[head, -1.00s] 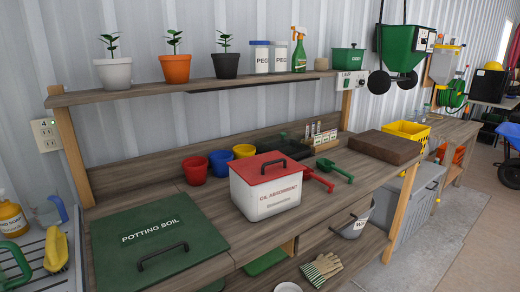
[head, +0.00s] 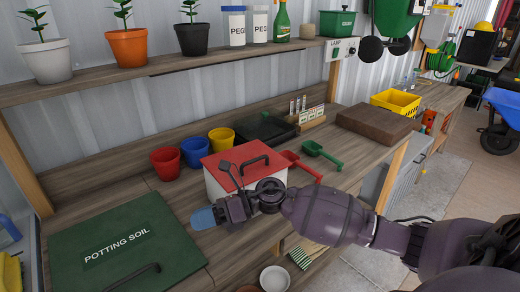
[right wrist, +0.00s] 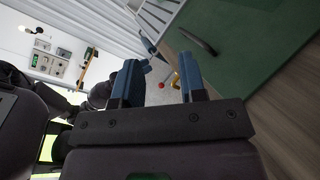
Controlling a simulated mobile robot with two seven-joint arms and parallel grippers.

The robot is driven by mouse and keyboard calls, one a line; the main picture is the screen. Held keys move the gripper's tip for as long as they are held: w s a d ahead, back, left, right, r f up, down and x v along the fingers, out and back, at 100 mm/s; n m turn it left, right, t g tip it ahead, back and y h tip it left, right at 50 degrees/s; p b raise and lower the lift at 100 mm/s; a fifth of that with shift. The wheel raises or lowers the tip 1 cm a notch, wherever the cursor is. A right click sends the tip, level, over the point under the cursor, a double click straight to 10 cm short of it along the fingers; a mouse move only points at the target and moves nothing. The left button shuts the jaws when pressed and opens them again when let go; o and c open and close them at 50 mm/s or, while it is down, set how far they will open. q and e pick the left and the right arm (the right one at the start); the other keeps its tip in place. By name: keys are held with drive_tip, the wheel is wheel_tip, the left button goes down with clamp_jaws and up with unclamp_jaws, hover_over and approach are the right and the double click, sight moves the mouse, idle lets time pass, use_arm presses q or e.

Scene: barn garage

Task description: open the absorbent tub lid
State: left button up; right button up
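The absorbent tub is a white box (head: 213,188) with a red lid (head: 228,156) on the bench in the head view. The lid lies flat on the tub, with a black bar handle (head: 254,164) on top. My right arm crosses in front of the tub and hides most of its front face and label. My right gripper (head: 203,218) has blue fingertips pointing left, in front of the tub's left side. In the right wrist view its two fingers (right wrist: 160,82) are apart with nothing between them. My left gripper is out of view.
A green potting soil lid (head: 125,245) with a black handle lies at left. Red (head: 165,163), blue (head: 195,152) and yellow (head: 221,141) pots stand behind the tub. Red (head: 303,168) and green (head: 322,154) scoops lie to its right. A shelf (head: 170,62) with plants runs above.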

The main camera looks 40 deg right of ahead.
drive_tip(key=w+d+r+n+g+h, duration=0.2)
drive_tip(key=d+n+g+h, duration=0.15)
drive_tip(key=n, duration=0.25)
drive_tip(key=n+h+p, duration=0.3)
drive_tip(key=n+h, duration=0.2)
drive_tip(key=h, duration=0.7)
approach(259, 158)
drive_tip(key=shift+t, duration=0.45)
drive_tip(key=f, duration=0.5)
drive_tip(key=f+p, duration=0.1)
drive_tip(key=f, duration=0.1)
drive_tip(key=shift+w+a+f, duration=0.15)
drive_tip(key=shift+w+f, duration=0.05)
drive_tip(key=shift+w, duration=0.2)
drive_tip(key=shift+f, duration=0.45)
drive_tip(key=shift+w, duration=0.1)
clamp_jaws()
